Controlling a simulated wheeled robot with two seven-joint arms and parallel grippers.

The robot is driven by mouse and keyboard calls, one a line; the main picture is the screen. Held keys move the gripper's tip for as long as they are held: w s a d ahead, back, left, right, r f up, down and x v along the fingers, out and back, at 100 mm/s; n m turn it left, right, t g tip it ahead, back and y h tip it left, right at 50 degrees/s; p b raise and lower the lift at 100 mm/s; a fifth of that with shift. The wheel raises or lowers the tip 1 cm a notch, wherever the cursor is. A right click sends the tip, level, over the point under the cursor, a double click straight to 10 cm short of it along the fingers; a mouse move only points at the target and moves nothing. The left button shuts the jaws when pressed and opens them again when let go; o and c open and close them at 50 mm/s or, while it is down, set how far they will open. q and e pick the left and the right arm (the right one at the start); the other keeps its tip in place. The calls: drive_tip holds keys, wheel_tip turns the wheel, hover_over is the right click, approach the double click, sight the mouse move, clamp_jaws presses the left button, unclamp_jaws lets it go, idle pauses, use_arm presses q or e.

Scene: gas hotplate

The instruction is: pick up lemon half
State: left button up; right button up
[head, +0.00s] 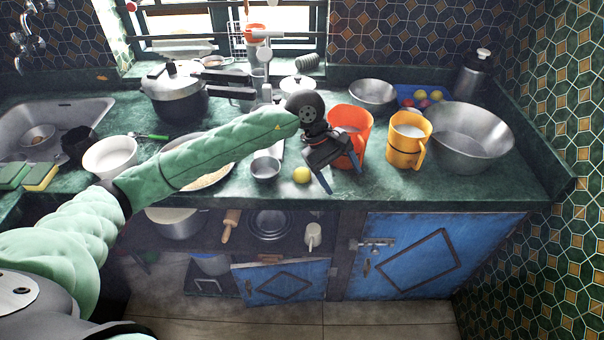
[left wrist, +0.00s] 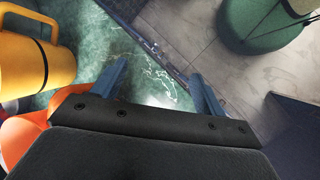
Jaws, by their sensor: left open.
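A small round yellow thing, which looks like the lemon half (head: 302,174), lies on the green counter near its front edge. I cannot make out its cut face. My left gripper (head: 341,178) is just to the right of it, above the counter's front edge, with its blue fingers pointing down, apart and empty. In the left wrist view the open fingers (left wrist: 162,85) have only counter, its edge and floor between them; the lemon half does not show there. My right gripper is in neither view.
An orange pitcher (head: 358,118) stands right behind my left gripper. A yellow mug (head: 404,135) and a large metal bowl (head: 468,145) are to the right. A small metal cup (head: 265,168) stands left of the lemon half. A plate (head: 207,180) is partly behind my arm.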

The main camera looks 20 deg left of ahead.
sight(302, 169)
use_arm(q)
drive_tip(key=w+a+y, duration=0.1)
drive_tip(key=a+y, duration=0.1)
drive_tip(key=a, duration=0.2)
drive_tip(key=w+a+r+y, duration=0.1)
drive_tip(key=w+a+y, duration=0.1)
drive_tip(key=a, duration=0.2)
drive_tip(key=w+a+m+y, duration=0.1)
drive_tip(key=a+y, duration=0.1)
drive_tip(key=a, duration=0.2)
drive_tip(key=shift+w+a+r+t, duration=0.15)
drive_tip(key=shift+w+r+t, duration=0.05)
drive_tip(key=shift+w+t, duration=0.2)
drive_tip(key=shift+a+f, duration=0.1)
drive_tip(key=shift+f, duration=0.45)
drive_tip(key=shift+f+p, duration=0.45)
drive_tip(key=shift+f, duration=0.45)
drive_tip(key=f+p, duration=0.1)
drive_tip(key=f, duration=0.1)
drive_tip(key=d+f+p, duration=0.1)
drive_tip(key=f, duration=0.1)
drive_tip(key=shift+w+f+p, duration=0.15)
drive_tip(key=shift+f+p, duration=0.15)
drive_tip(key=shift+f, duration=0.1)
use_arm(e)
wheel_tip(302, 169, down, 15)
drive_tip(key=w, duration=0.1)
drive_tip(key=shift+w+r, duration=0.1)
use_arm(q)
drive_tip(key=c, duration=1)
